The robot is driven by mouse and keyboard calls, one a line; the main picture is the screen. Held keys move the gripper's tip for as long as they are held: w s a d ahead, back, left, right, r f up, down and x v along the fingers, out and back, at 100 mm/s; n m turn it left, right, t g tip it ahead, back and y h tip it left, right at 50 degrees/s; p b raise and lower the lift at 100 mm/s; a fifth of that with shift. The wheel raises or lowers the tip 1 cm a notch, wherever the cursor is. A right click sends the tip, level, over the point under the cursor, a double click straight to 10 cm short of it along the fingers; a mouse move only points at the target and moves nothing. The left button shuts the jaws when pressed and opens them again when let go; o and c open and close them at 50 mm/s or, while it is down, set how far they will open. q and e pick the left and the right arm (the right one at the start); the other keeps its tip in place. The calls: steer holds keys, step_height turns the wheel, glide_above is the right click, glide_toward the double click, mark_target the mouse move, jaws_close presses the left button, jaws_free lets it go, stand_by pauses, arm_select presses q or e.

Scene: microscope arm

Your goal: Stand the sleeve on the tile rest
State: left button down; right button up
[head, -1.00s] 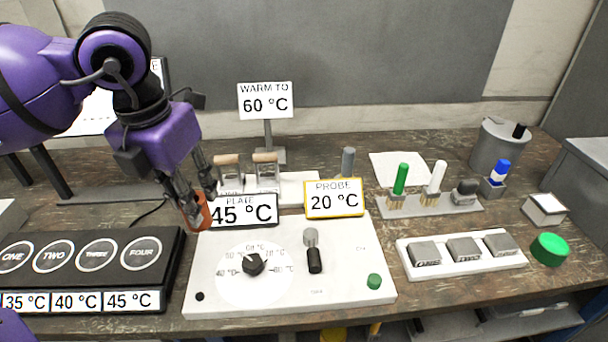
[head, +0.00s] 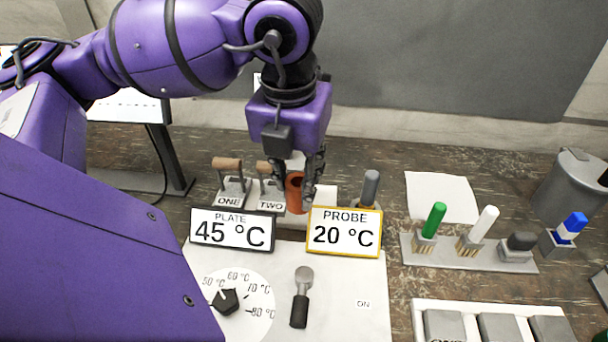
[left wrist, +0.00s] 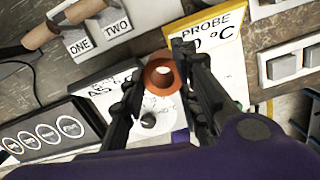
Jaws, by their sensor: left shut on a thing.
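The orange-brown sleeve (head: 295,193) is a short hollow tube. My left gripper (head: 303,187) is shut on it and holds it roughly upright, behind the gap between the PLATE and PROBE signs. In the left wrist view the sleeve's open ring (left wrist: 162,76) shows between the fingers of the left gripper (left wrist: 163,68). A white flat slab (head: 327,195), perhaps the tile rest, shows beside and behind the sleeve. I cannot tell whether the sleeve touches it. My right gripper is not in view.
The PLATE 45 °C sign (head: 232,230) and PROBE 20 °C sign (head: 344,232) stand in front. Wooden-handled blocks ONE (head: 229,188) and TWO (head: 270,190) are left of the sleeve. A grey peg (head: 370,187) stands at right, near a pen rack (head: 468,252).

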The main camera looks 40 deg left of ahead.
arm_select(q)
steer(key=w+a+f, duration=0.1)
steer(key=w+f, duration=0.2)
steer(key=f, duration=0.1)
steer(key=w+a+f, duration=0.2)
steer(key=w+f, duration=0.2)
steer(key=w+a+f, duration=0.1)
steer(key=w+f, duration=0.3)
steer(key=shift+a, duration=0.25)
steer(key=shift+f, duration=0.1)
steer(key=c, duration=1.8)
jaws_free()
steer(key=shift+f, duration=0.15)
steer(key=shift+o, duration=0.9)
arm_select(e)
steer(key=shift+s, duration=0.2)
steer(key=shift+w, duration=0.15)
